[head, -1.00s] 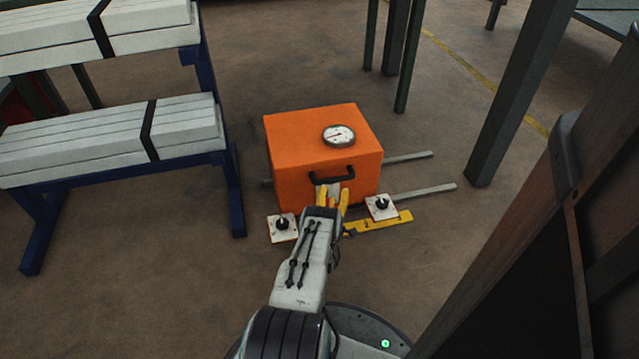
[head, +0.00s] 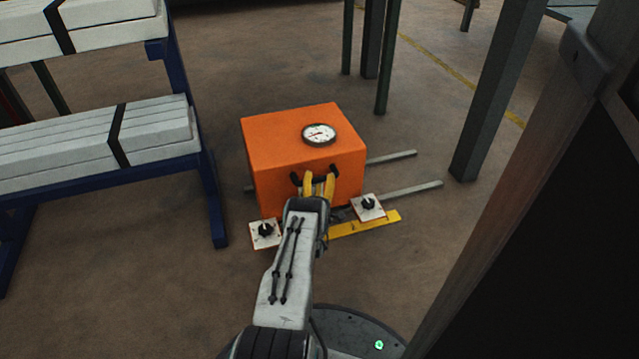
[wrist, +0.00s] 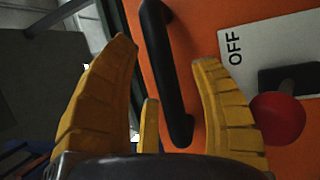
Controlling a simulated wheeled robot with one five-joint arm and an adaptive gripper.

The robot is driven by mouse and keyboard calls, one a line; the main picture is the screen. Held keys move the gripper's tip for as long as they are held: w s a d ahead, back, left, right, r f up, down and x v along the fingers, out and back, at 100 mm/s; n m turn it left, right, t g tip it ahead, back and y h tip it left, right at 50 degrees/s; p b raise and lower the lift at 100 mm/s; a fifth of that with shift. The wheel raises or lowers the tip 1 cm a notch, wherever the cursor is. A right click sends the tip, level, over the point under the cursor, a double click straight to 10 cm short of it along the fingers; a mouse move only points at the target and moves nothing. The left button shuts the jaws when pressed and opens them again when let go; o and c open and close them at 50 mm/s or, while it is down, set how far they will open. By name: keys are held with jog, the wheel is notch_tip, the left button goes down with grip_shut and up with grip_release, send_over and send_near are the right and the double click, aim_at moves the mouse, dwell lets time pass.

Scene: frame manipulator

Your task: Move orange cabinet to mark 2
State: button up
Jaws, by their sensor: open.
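The orange cabinet (head: 270,185) stands on the floor ahead of me, with a round gauge (head: 319,134) on its top and a black handle (head: 334,170) on its front. My gripper (head: 318,185) is at the cabinet's front, over the middle of the handle in the head view. In the wrist view the yellow fingers (wrist: 168,65) are open, with the black handle (wrist: 165,70) between them. An OFF plate (wrist: 270,55) and a red knob (wrist: 278,117) show beside the right finger. Mark 2 cannot be made out.
Two grey rails (head: 415,191) run along the floor to the right. White plates with black knobs (head: 265,233) and a yellow strip (head: 365,224) lie in front. A blue rack (head: 212,200) is at left; dark posts (head: 485,110) stand at right.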

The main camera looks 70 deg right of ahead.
jog(key=shift+d+r, duration=0.1)
jog(key=shift+d, duration=0.25)
grip_shut()
dwell(0.6)
